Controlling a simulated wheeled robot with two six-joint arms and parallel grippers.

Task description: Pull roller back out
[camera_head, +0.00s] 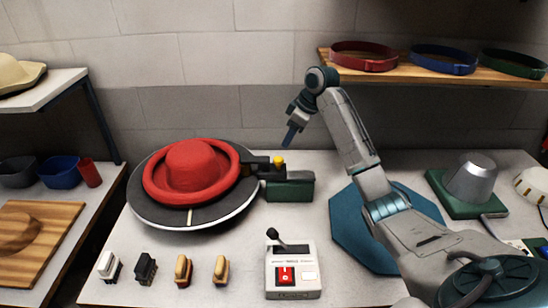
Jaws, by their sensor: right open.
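A dark roller unit (258,166) with a yellow knob (279,161) sits on a green base (290,188). Its dark left end reaches to the right edge of the red hat (195,170); I cannot tell whether it touches the brim. The hat rests crown up on a round dark turntable (160,207). My right gripper (290,139) is open and empty, pointing down, above and slightly right of the yellow knob, apart from it. My left gripper is out of view.
A control box (293,272) with a black lever and red switch stands in front. Several small brushes (184,268) line the front left. A blue octagonal mat (350,220) lies under my right arm. A grey metal form (471,178) stands on the right. Hat bands (363,57) lie on the shelf.

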